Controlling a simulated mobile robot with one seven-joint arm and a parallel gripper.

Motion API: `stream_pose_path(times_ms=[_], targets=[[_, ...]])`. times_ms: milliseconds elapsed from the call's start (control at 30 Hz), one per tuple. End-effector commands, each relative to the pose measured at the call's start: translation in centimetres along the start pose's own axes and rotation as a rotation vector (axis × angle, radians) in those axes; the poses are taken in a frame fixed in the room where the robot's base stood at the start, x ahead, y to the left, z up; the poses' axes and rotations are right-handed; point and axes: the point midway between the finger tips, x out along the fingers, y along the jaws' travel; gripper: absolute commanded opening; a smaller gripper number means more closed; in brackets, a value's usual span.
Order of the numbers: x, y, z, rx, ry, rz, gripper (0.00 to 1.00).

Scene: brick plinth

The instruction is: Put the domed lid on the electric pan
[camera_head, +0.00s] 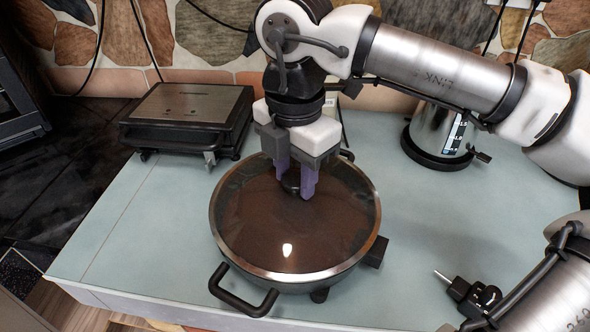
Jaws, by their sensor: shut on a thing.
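The electric pan (243,297) stands on the pale counter, with a black side handle at its front left. The domed lid (300,235) is clear and brownish with a steel rim, and it lies over the pan's opening. The dark knob (290,183) at the lid's top is between the purple fingertips of my gripper (295,184), which points down and is shut on it. The lid's rim lines up closely with the pan's rim. I cannot tell whether they touch all round. My gripper hides the rim's far side.
A black and steel appliance (186,110) stands at the back left. A steel kettle-like vessel (437,135) stands at the back right, partly behind my arm. A black plug (475,297) lies at the front right. The stone wall closes the back.

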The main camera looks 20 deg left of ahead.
Motion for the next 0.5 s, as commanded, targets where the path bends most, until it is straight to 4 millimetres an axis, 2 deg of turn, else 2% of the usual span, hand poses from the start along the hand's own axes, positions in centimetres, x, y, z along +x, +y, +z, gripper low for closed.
stream_pose_path(times_ms=[267, 300, 433, 500], targets=[[0.37, 0.02, 0.02, 0.001, 0.0, 0.001, 0.0], [0.27, 0.02, 0.01, 0.001, 0.0, 0.001, 0.42], [0.28, 0.01, 0.01, 0.0, 0.0, 0.001, 0.59], [0.3, 0.01, 0.01, 0.0, 0.0, 0.001, 0.62]])
